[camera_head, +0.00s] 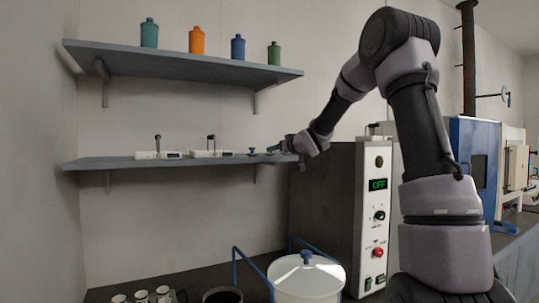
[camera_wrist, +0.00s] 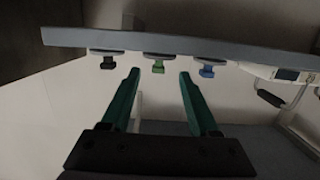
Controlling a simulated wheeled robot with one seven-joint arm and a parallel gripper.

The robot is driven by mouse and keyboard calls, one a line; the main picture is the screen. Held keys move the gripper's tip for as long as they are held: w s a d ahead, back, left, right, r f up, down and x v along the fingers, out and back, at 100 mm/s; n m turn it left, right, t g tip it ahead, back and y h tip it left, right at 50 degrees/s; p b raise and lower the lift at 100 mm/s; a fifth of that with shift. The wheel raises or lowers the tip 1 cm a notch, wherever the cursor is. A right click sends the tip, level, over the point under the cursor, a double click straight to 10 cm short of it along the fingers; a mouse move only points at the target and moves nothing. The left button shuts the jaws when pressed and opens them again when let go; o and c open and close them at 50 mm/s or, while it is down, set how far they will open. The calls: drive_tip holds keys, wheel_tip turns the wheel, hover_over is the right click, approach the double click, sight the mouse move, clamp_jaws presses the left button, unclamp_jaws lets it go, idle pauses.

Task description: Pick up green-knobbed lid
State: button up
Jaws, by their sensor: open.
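The green-knobbed lid (camera_wrist: 159,60) shows in the wrist view between a black-knobbed lid (camera_wrist: 107,57) on the left and a blue-knobbed lid (camera_wrist: 207,63) on the right. The wrist view looks upside down, with the knobs pointing down from the shelf. My gripper (camera_wrist: 158,75) is open and empty, its two green fingers reaching toward the green knob, which appears between the fingertips; whether they touch it I cannot tell. In the head view my gripper (camera_head: 273,149) is at the right end of the lower shelf (camera_head: 120,164), close to the blue-knobbed lid (camera_head: 253,152). The green knob is not distinct there.
Two white devices (camera_head: 157,155) (camera_head: 211,154) stand on the lower shelf left of the lids. Several coloured bottles (camera_head: 197,40) stand on the upper shelf (camera_head: 180,60). A control box (camera_head: 377,215) reading OFF is at the right. A blue-knobbed clear lid (camera_head: 306,278) is below.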

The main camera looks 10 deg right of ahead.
drive_tip(key=x, duration=0.7)
drive_tip(key=shift+r, duration=0.35)
clamp_jaws()
